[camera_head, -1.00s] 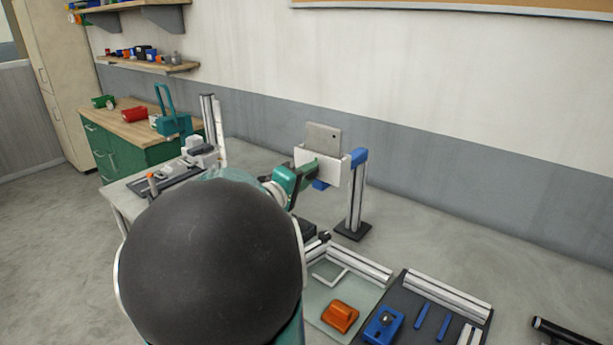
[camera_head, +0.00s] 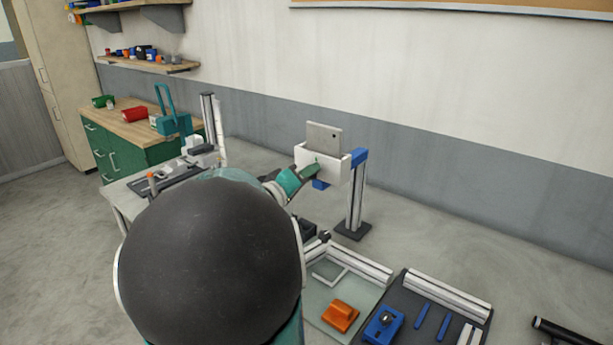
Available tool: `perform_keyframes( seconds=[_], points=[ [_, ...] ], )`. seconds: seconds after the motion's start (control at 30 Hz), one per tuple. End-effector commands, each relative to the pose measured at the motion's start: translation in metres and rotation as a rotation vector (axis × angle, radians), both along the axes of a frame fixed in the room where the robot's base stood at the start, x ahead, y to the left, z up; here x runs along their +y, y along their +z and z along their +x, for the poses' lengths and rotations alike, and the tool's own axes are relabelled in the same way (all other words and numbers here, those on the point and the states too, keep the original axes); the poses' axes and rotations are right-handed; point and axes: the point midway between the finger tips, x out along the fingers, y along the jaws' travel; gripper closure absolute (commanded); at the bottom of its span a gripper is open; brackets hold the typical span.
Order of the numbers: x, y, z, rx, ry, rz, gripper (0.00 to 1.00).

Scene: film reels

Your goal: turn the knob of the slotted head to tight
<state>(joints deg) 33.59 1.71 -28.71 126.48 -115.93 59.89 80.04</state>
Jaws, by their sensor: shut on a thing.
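The slotted head is a white block (camera_head: 331,174) on an upright post (camera_head: 355,205) with a blue bracket (camera_head: 359,157) at the top and a black foot. A grey plate (camera_head: 323,138) stands upright in its slot. My gripper (camera_head: 311,170) reaches in from the left and lies against the front left face of the white block, shut on the knob. The knob itself is hidden behind my fingers, so its angle cannot be seen. A small blue part (camera_head: 320,184) shows just under the block.
Below are a pale tray (camera_head: 318,312) with an orange block (camera_head: 340,315), and a dark tray (camera_head: 408,293) with a blue fixture (camera_head: 383,325). My dark round arm link covers much of the lower left. Another rail stand (camera_head: 211,125) is at the left.

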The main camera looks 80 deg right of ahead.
Motion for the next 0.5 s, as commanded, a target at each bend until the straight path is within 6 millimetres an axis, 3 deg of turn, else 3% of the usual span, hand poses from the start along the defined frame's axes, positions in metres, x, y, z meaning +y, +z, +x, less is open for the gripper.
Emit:
perform_keyframes(
  seconds=[0.07, 0.1, 0.2, 0.5],
  points=[
    [0.0004, -0.0005, 0.0012, 0.000, 0.002, 0.001, 0.91],
    [0.0004, -0.0005, 0.0011, 0.000, 0.002, 0.001, 0.63],
    [0.0003, -0.0004, 0.0008, 0.000, 0.002, 0.001, 0.47],
    [0.0015, -0.0002, 0.0009, 0.000, 0.001, 0.001, 0.47]
  ],
)
